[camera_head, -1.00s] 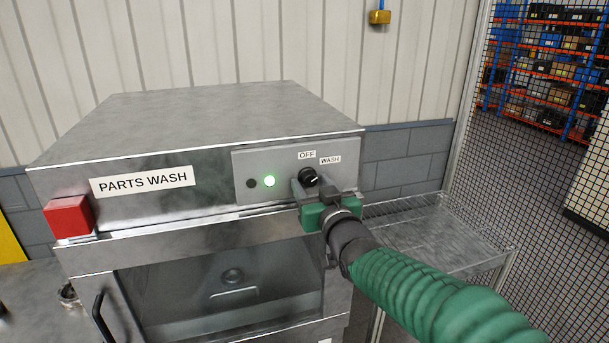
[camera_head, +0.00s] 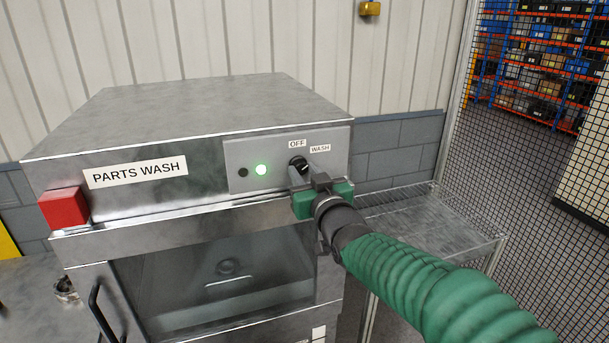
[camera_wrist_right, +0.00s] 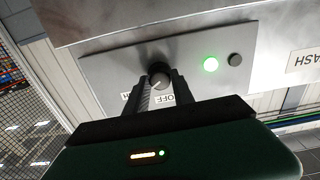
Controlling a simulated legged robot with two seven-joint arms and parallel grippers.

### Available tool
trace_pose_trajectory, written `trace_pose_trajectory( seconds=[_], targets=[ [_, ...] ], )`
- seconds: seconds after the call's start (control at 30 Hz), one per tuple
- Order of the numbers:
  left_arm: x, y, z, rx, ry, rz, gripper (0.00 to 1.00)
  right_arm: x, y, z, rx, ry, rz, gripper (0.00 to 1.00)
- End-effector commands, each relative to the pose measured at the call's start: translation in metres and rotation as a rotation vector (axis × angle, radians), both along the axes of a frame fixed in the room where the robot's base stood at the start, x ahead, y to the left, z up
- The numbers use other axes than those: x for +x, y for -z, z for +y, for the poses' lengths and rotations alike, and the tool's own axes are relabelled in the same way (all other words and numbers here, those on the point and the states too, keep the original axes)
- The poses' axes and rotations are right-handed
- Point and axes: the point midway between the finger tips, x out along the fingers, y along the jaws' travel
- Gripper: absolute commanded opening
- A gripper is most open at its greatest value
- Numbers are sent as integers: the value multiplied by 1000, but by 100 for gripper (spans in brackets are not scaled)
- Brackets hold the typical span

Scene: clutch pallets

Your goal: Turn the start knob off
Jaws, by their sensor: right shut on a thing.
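The start knob (camera_head: 299,163) is a small black dial on the grey control panel of the parts washer, below the OFF label (camera_head: 297,144) and WASH label (camera_head: 320,148). My right gripper (camera_head: 302,172) is shut on it. In the right wrist view, the knob (camera_wrist_right: 159,74) sits between the two fingertips (camera_wrist_right: 160,80), and its white mark slants toward the lower left, on the WASH label's side. The fingers and hand hide part of the knob in the head view. A green lamp (camera_head: 261,170) is lit left of the knob. My left gripper is out of view.
A red box-shaped part (camera_head: 63,208) is on the washer's left front corner. A dark round indicator (camera_head: 243,173) is beside the lamp. A metal side shelf (camera_head: 430,230) is to the right, with a mesh fence (camera_head: 530,190) beyond it.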

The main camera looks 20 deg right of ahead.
Motion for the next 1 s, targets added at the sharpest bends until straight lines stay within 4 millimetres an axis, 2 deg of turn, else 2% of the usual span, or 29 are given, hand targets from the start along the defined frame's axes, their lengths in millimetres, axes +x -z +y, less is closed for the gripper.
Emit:
trace_pose_trajectory(
  seconds=[0.27,0.7,1.0],
  targets=[
    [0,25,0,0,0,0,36,0,7,0,-140,0,-3,0],
    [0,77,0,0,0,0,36,0,8,-1,-544,2,-16,0],
    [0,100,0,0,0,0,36,0,6,-2,-804,1,-23,0]
  ],
)
